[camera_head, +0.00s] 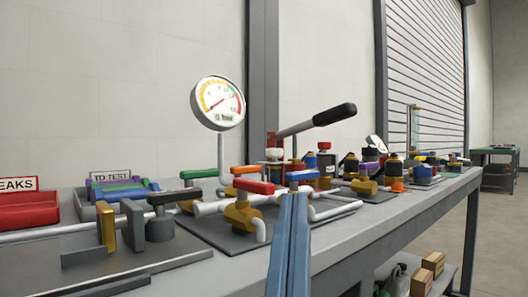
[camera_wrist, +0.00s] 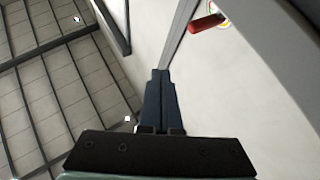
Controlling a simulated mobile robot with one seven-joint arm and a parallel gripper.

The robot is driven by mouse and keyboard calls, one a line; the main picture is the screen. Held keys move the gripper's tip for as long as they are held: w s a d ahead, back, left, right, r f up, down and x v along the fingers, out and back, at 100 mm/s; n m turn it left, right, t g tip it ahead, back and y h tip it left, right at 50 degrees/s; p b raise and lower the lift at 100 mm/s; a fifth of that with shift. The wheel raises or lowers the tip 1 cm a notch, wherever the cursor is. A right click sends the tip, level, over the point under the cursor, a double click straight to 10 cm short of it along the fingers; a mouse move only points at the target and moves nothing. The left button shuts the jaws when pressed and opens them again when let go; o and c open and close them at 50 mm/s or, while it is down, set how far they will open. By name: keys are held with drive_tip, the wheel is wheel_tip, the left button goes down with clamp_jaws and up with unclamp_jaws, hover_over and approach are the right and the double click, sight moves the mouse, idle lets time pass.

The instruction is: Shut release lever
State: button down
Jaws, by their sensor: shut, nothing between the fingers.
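My gripper (camera_head: 294,197) shows as two blue-grey fingers pressed together, rising from the bottom of the head view. It is shut and empty. Its tips overlap the area just below a blue valve handle (camera_head: 301,176); I cannot tell whether they touch anything. The wrist view also shows the closed fingers (camera_wrist: 160,73) in front of a pale wall. No label marks the release lever, so I cannot tell which handle it is. A long lever with a black grip (camera_head: 335,114) slants up to the right on the bench. A red handle (camera_head: 253,186) and an orange handle (camera_head: 245,170) sit on nearby valves.
A round gauge (camera_head: 218,103) stands on a post behind the valves. Pipes, brass valve bodies and several bottles crowd the grey bench (camera_head: 350,245). Lockout racks are at left. A red rod (camera_wrist: 207,22) shows near the top of the wrist view.

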drive_tip(key=a+n+g+p, duration=0.1)
drive_tip(key=n+p, duration=0.2)
drive_tip(key=p, duration=0.6)
drive_tip(key=w+a+n+g+p, duration=0.1)
drive_tip(key=a+n+g+p, duration=0.1)
drive_tip(key=p, duration=0.7)
drive_tip(key=w+a+r+n+g+p, duration=0.1)
drive_tip(key=n+g+p, duration=0.1)
drive_tip(key=n+p, duration=0.3)
drive_tip(key=shift+a+p, duration=0.35)
drive_tip(key=shift+p, duration=1.95)
drive_tip(key=s+a+n+g+y+p, duration=0.2)
drive_tip(key=s+a+n+p, duration=0.2)
drive_tip(key=p, duration=0.8)
drive_tip(key=shift+s+f+n+p, duration=0.3)
drive_tip(key=shift+s+n, duration=0.85)
drive_tip(key=shift+n, duration=0.65)
drive_tip(key=shift+r, duration=0.1)
